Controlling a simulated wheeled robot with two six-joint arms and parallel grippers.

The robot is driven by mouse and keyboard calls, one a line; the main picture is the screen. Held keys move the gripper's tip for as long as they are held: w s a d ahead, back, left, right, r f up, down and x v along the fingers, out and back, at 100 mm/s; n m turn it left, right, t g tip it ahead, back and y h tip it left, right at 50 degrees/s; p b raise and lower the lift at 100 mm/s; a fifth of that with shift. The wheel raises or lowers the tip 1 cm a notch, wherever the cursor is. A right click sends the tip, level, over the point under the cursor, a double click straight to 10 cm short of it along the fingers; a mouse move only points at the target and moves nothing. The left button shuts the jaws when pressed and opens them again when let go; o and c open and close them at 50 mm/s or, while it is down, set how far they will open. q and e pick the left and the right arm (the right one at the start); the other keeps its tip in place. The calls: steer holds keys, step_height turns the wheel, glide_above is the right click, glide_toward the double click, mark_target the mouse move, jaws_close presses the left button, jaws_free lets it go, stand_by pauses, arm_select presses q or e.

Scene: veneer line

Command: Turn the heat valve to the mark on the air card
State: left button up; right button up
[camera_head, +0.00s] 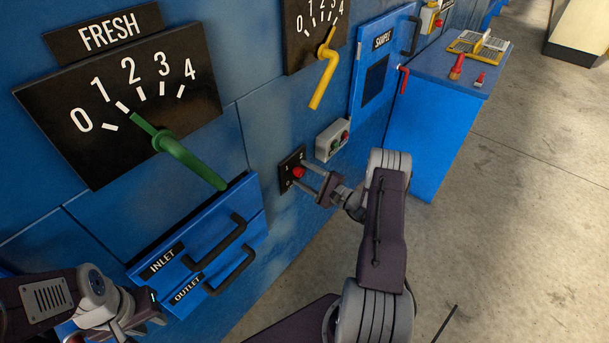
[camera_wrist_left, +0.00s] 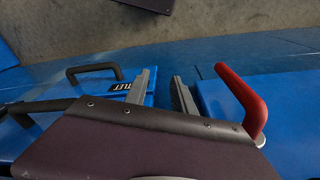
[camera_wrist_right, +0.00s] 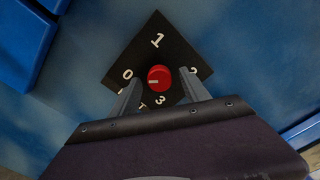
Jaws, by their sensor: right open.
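My right gripper (camera_head: 313,180) is open, its fingers on either side of a red knob (camera_head: 298,172) on a black numbered plate (camera_head: 285,181). In the right wrist view the knob (camera_wrist_right: 159,78) sits between the fingertips with gaps; its white mark points left, near the 0. A yellow lever (camera_head: 323,82) on a dial (camera_head: 300,55) points near 4; that dial's name is out of frame. I cannot tell which control is the heat valve. No air card can be made out. My left gripper (camera_wrist_left: 164,88) is open and empty, near the OUTLET drawer.
The FRESH dial (camera_head: 60,90) has a green lever (camera_head: 185,158) pointing near 1. INLET and OUTLET drawers have black handles (camera_head: 230,268). A grey button box (camera_head: 333,139) is close above the right gripper. A blue cabinet (camera_head: 440,110) holds a tray and red-handled tools.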

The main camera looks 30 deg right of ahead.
jaws_close()
steer(key=shift+m, duration=0.4)
steer(key=m, duration=0.3)
steer(key=shift+f+m, duration=0.1)
steer(key=shift+m, duration=0.2)
steer(key=m, duration=0.4)
steer(key=shift+a+m, duration=0.1)
steer(key=shift+m, duration=0.2)
steer(key=m, duration=0.4)
steer(key=shift+m, duration=2.4)
